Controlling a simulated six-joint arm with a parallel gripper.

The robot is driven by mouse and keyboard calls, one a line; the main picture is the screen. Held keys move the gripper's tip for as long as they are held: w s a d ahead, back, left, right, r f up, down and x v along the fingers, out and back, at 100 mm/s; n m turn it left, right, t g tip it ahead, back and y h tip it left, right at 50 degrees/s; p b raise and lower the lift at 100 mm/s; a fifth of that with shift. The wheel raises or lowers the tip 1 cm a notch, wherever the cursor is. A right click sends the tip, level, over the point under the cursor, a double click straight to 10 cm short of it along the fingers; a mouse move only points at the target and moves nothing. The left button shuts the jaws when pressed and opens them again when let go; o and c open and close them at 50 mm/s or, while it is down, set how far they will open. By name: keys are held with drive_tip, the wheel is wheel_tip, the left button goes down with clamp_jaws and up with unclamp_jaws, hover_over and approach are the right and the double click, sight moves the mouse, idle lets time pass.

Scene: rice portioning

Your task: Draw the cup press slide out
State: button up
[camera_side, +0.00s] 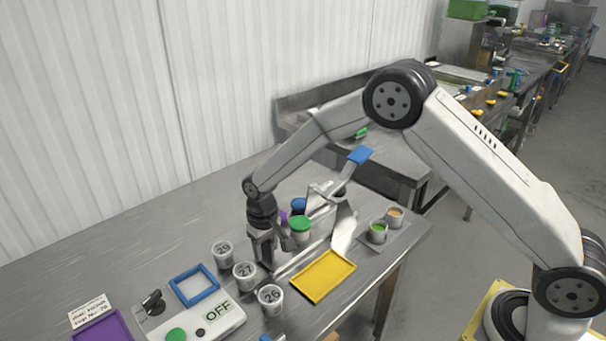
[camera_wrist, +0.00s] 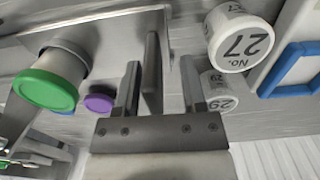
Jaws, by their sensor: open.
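The cup press (camera_side: 343,215) is a metal stand with a blue-ended lever (camera_side: 360,155), right of my gripper in the side view. In the wrist view, a metal plate (camera_wrist: 110,32) at the top carries an upright dark tab (camera_wrist: 152,72), which looks like the slide's handle. My gripper (camera_side: 265,250) points down at the press's left end. In the wrist view my gripper (camera_wrist: 160,85) is open, its fingers on either side of the tab with gaps visible. Whether the fingertips touch it I cannot tell. The slide's inner part is hidden.
Numbered white cups 29 (camera_side: 222,252), 27 (camera_side: 244,276) and 26 (camera_side: 270,300) stand close to my gripper's left and front. A green-lidded container (camera_side: 300,228) stands just right. A yellow tray (camera_side: 322,277) lies in front. A blue frame (camera_side: 194,285) and an OFF-marked device (camera_side: 205,322) lie further left.

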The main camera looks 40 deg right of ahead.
wheel_tip(320, 180, up, 8)
idle(0.5)
drive_tip(key=shift+f, duration=0.1)
drive_tip(key=shift+s+d+r, duration=0.3)
drive_tip(key=shift+s+d, duration=0.15)
drive_tip(key=s+d+r+t, duration=0.1)
drive_tip(key=s+d, duration=0.4)
drive_tip(key=s, duration=0.5)
drive_tip(key=s+d+r+t, duration=0.1)
drive_tip(key=s+d, duration=0.4)
drive_tip(key=s, duration=0.6)
drive_tip(key=shift+s+r+t, duration=0.2)
drive_tip(key=shift+s+t, duration=0.05)
drive_tip(key=shift+t, duration=0.05)
